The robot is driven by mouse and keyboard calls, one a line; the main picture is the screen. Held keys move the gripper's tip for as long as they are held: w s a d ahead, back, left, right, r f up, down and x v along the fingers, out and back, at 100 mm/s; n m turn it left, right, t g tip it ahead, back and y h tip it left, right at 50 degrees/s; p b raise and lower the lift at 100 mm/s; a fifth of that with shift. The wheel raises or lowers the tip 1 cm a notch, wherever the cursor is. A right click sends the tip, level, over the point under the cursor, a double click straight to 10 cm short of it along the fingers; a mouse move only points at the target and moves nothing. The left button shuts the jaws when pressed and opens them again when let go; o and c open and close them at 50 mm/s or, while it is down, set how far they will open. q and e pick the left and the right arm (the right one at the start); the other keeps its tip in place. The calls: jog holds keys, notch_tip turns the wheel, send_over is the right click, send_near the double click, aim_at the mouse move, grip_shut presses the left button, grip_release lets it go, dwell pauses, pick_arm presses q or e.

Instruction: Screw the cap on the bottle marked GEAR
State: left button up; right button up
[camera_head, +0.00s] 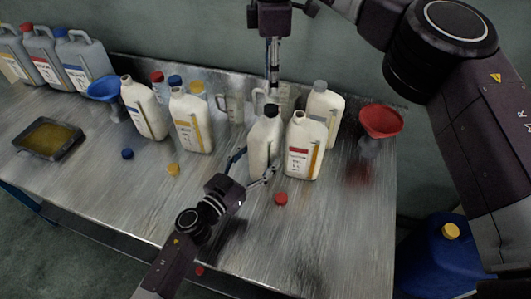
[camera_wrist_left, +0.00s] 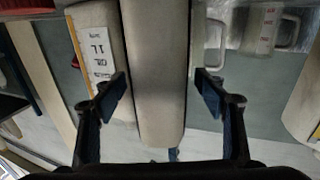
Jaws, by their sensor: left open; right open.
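A cream bottle (camera_head: 260,148) with a dark cap (camera_head: 271,110) on its neck stands upright near the table's middle. Its label is hidden, so I cannot read whether it says GEAR. My left gripper (camera_head: 252,170) is open, with its fingers on either side of this bottle's body. The left wrist view shows the bottle (camera_wrist_left: 155,80) between the two open fingers, with gaps on both sides. My right gripper (camera_head: 272,85) points down above the dark cap, its fingers open but seen edge-on. I cannot tell whether they touch the cap.
A red-labelled bottle (camera_head: 303,148) stands close on the right, a grey-capped one (camera_head: 325,105) behind it. Red (camera_head: 280,198), yellow (camera_head: 173,169) and blue (camera_head: 127,153) caps lie on the table. A red funnel (camera_head: 380,120) stands right. The front table is mostly clear.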

pick_arm(q)
jog(key=shift+w+d, duration=0.4)
jog(key=shift+w, duration=0.15)
jog(key=shift+c, duration=0.5)
